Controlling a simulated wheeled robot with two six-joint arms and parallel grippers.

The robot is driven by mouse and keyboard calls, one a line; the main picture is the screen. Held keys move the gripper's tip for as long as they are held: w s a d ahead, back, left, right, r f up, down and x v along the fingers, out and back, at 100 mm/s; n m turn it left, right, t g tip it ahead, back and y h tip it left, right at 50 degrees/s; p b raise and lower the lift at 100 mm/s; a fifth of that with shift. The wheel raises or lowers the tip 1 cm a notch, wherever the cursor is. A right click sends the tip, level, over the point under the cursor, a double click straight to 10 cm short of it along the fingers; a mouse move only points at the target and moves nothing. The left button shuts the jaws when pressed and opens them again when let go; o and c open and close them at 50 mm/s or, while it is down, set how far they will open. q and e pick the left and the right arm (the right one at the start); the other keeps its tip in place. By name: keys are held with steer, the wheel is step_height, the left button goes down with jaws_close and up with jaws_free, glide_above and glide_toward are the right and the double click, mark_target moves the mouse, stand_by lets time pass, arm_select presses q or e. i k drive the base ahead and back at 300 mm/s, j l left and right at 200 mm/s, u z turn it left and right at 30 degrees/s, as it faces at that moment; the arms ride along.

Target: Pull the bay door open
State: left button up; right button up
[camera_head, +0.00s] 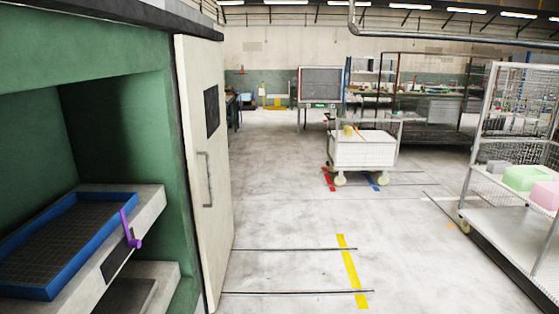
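The bay door (196,230) is a tall cream panel at the left of the head view, beside the green press bay (178,110). It has a dark window (211,111) and a grey vertical bar handle (206,180) on the side facing right. The door stands swung out from the bay, and the bay's interior is in plain view. Neither of my grippers shows in this view, so nothing is seen touching the handle.
Inside the bay a blue-rimmed tray (98,223) sits on a shelf with a purple lever (130,230). A white cart (362,150) stands ahead. A wire rack (515,225) with foam blocks is at right. The floor between is clear, with yellow tape (350,270).

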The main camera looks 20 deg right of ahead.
mark_target(199, 64)
steer(key=z, duration=0.25)
steer(key=i+l, duration=0.45)
steer(key=i, duration=0.3)
steer(key=i+l+u, duration=0.15)
steer(key=i+l, duration=0.35)
steer(key=i, duration=0.25)
steer(key=i+l, duration=0.55)
steer(key=i, duration=0.2)
steer(key=j+u, duration=0.05)
